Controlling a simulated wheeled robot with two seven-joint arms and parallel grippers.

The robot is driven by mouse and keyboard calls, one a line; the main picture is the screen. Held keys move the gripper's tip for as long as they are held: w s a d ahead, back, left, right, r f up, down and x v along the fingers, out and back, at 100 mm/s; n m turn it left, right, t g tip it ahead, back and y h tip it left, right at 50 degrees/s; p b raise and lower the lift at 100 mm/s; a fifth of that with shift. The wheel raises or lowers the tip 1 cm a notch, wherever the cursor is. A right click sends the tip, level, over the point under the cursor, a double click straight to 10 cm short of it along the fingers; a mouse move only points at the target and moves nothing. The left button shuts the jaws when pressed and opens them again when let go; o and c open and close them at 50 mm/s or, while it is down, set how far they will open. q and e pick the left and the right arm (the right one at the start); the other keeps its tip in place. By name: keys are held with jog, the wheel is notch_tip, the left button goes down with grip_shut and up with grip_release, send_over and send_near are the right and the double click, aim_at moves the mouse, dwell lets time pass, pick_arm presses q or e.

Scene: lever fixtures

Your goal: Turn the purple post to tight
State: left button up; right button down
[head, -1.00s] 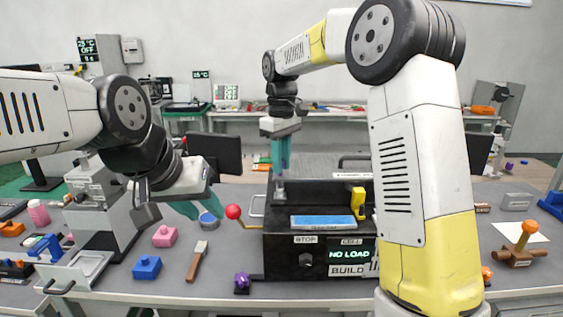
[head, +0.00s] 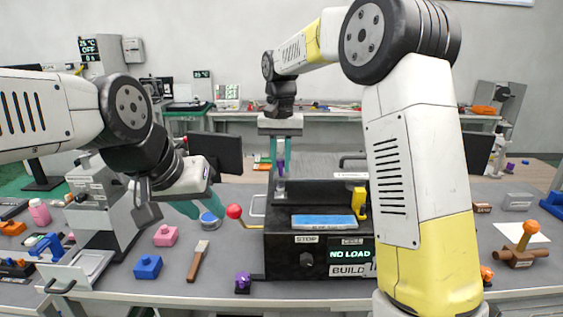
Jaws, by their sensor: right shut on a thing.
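The purple post (head: 281,167) stands upright at the rear left of the black machine (head: 320,190). Only a narrow purple strip of it shows between the teal fingers of my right gripper (head: 281,160), which reaches down from above and is shut on it. A clear or grey piece (head: 280,185) sits below the fingers. The machine's display (head: 350,255) reads "NO LOAD". My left gripper (head: 203,206) hangs at the left, beside the red-ball lever (head: 234,211). Its teal fingers look apart, with nothing seen held, though its arm partly hides them.
A purple knob (head: 243,281) sits at the table's front edge. A brush (head: 198,260), a blue block (head: 147,267) and a pink block (head: 165,235) lie at the left. A yellow lever (head: 359,202) stands on the machine. My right arm hides the machine's right side.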

jog(key=m, duration=0.5)
jog(key=shift+a+r, duration=0.1)
jog(key=shift+w+m, duration=0.1)
jog(key=shift+m, duration=0.2)
dwell(0.4)
jog(key=c, duration=1.3)
grip_release()
notch_tip(320, 180, up, 8)
jog(key=shift+f, duration=0.15)
